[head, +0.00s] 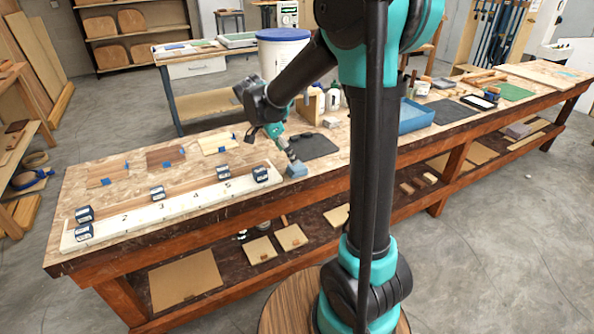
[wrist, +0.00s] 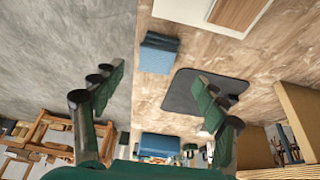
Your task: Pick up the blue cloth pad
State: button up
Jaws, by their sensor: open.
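The blue cloth pad (head: 296,170) lies on the bench top near its front edge, just past the right end of the long pale board. It looks like a small folded block. In the wrist view the pad (wrist: 158,52) lies ahead of the fingers, between their lines and apart from both. My gripper (head: 287,153) points down just above the pad in the head view. Its two fingers are spread with nothing between them, as the wrist view (wrist: 160,82) shows. Whether a fingertip touches the pad cannot be told from the head view.
A dark mat (head: 318,147) lies behind the pad. The numbered pale board (head: 190,204) carries several small dark blocks. A blue tray (head: 415,117) stands farther right, beyond my arm. A wooden box (head: 308,106) and bottles stand behind. The bench edge drops off close to the pad.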

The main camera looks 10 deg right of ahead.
aim_at(296, 167)
jog(key=shift+x, duration=3.45)
jog(key=shift+s+d, duration=0.1)
jog(key=shift+s, duration=0.05)
jog(key=c, duration=1.1)
jog(key=shift+o, duration=0.2)
jog(key=shift+r, duration=0.15)
notch_tip(296, 167, up, 20)
